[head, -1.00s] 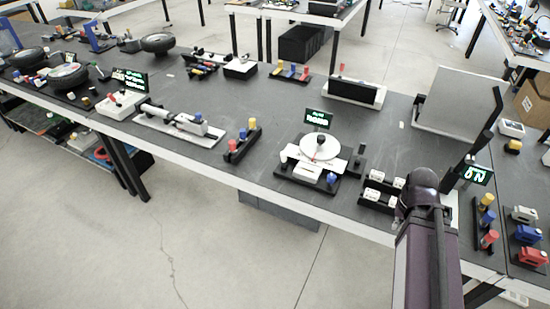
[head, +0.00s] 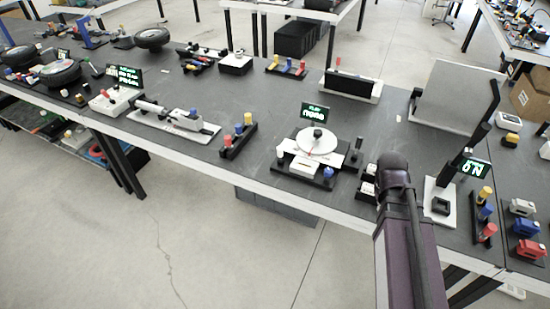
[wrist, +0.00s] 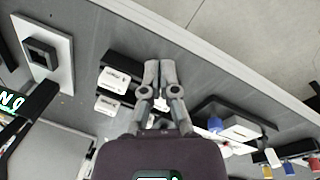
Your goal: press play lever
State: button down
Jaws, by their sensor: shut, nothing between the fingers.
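The player unit has a black base (head: 292,176), a round white disc (head: 317,140) with a black knob, and a green-lit display (head: 316,112) that seems to begin with "PLAY". A white block (head: 304,165), a blue knob (head: 328,172) and a dark upright post (head: 357,158) stand around the disc. I cannot tell which part is the play lever. In the wrist view, the blue knob (wrist: 215,123) and white block (wrist: 241,128) are right of my gripper (wrist: 160,66). My gripper is shut and empty, apart from them. My arm hides it in the head view.
White blocks on a black holder (wrist: 113,80) are close left of my gripper in the wrist view. A white plate with a black socket (head: 440,206) and an "ON" display (head: 473,168) stand right of my arm. A coloured-peg rack (head: 238,137) stands left of the player unit.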

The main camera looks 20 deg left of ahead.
jog(key=w+a+f+n+t+h+b, duration=0.15)
jog(key=w+a+n, duration=0.25)
jog(key=a+n, duration=0.5)
jog(key=n+t+b, duration=0.5)
jog(key=n+t, duration=0.3)
jog(key=n, duration=1)
send_near(280, 152)
jog(key=s+a+f, duration=0.1)
jog(key=s+a, duration=0.2)
jog(key=s, duration=0.3)
jog(key=shift+a, duration=0.1)
jog(key=b+x, duration=0.5)
jog(key=x, duration=0.5)
jog(key=shift+b, duration=0.35)
jog(key=shift+w+d+r+p, duration=0.15)
jog(key=shift+w+d, duration=0.05)
jog(key=shift+w, duration=0.3)
jog(key=shift+w+d+r+p, duration=0.1)
jog(key=shift+w+d+p, duration=0.05)
jog(key=shift+w, duration=0.3)
jog(key=shift+w+d+r, duration=0.1)
jog(key=shift+w+d, duration=0.1)
jog(key=shift+w, duration=0.25)
jog(key=shift+w+d+r, duration=0.1)
jog(key=shift+w+d, duration=0.1)
jog(key=shift+w, duration=0.25)
